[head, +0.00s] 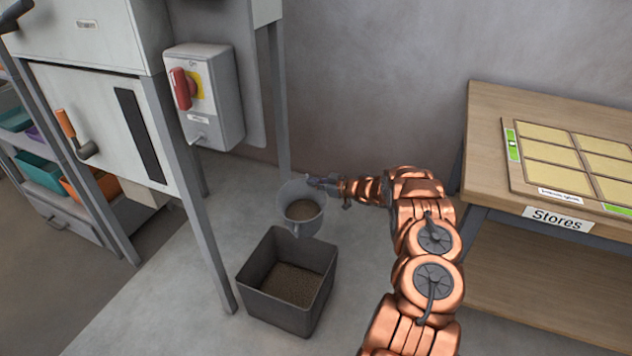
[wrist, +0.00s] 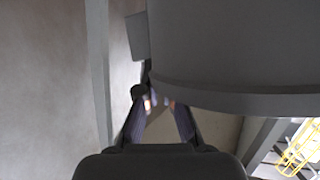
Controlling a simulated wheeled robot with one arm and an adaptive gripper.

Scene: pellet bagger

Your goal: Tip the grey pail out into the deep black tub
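The grey pail (head: 312,224) holds brown pellets and hangs just behind the deep black tub (head: 272,311) in the head view. It looks roughly upright, its mouth showing from above and its lip towards the tub. My gripper (head: 322,184) is at the pail's far right side, shut on its handle. In the wrist view the pail (wrist: 235,45) fills the upper right, and the fingers of my gripper (wrist: 160,103) close in below its side. The tub stands on the floor with brown pellets in its bottom. The exact finger contact is partly hidden.
A machine frame with a grey leg (head: 199,225) and a red-handled switch box (head: 204,95) stands left of the tub. A wooden Stores bench (head: 490,130) with a panelled board (head: 560,160) is at right. Floor around the tub is clear.

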